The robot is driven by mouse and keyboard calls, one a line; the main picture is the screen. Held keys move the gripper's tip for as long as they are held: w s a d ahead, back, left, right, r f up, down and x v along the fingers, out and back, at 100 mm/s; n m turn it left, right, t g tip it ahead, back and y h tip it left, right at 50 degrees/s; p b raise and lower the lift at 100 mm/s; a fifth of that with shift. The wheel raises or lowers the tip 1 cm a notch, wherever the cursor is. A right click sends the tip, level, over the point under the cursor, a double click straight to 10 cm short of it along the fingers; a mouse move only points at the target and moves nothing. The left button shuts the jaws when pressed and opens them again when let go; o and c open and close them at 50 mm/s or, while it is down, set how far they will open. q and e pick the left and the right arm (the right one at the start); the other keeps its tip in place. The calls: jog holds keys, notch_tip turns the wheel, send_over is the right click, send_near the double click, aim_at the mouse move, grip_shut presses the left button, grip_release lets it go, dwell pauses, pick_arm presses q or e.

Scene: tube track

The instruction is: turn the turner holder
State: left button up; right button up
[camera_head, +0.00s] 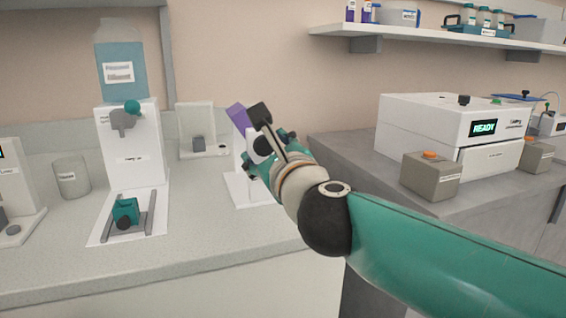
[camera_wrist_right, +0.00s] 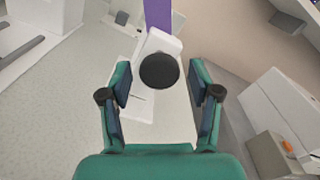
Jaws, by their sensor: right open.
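The turner holder seems to be the white stand (camera_head: 236,187) on the counter, with a purple bar (camera_head: 237,115) at its top. My right gripper (camera_head: 264,150) is in front of it and hides much of it. In the right wrist view, the stand (camera_wrist_right: 168,42) carries a round black knob (camera_wrist_right: 159,71), and the purple bar (camera_wrist_right: 157,14) rises above it. My right gripper (camera_wrist_right: 160,92) is open, its fingers on either side of the line to the knob. The knob appears just beyond the fingertips; I cannot tell whether they touch it. My left gripper is not in view.
A white dispenser with a blue bottle (camera_head: 121,72) stands to the left, above a small teal-black piece (camera_head: 125,211). A grey cup (camera_head: 71,177) is beside it. A white READY machine (camera_head: 452,125) and a grey box (camera_head: 431,176) stand right. The counter's front is clear.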

jog(key=v, duration=1.1)
